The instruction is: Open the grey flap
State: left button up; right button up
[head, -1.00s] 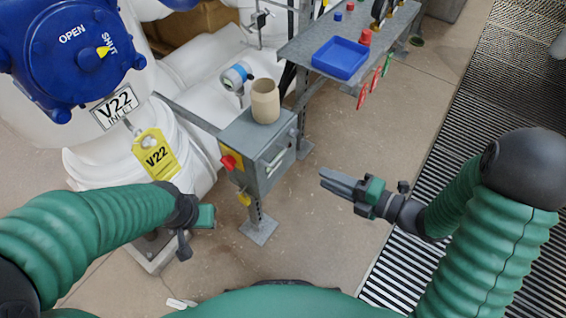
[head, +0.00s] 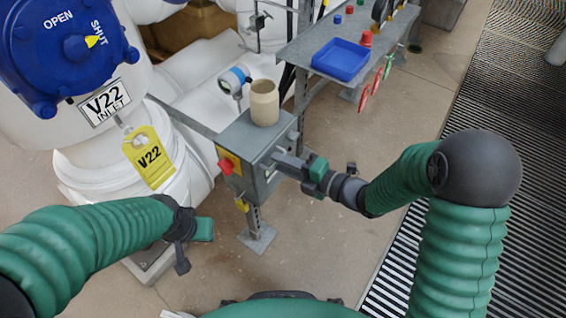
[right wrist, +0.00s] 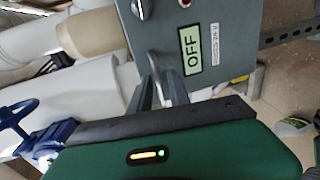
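A grey box (head: 245,145) stands on a post in the middle of the head view. Its grey face on the near right side, which may be the flap, shows in the right wrist view (right wrist: 225,40) with an OFF label, a dark knob and a red part at its top. I cannot make out a separate flap edge.
A tan cup-like vessel (head: 264,102) stands on the box. A red button (head: 225,167) is on its left side. A blue tray (head: 340,59) lies on a grey shelf behind. The blue V22 valve (head: 68,50) and yellow tag (head: 148,157) are at left.

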grip_shut()
jog(key=shift+f, duration=0.1)
dwell(1.1)
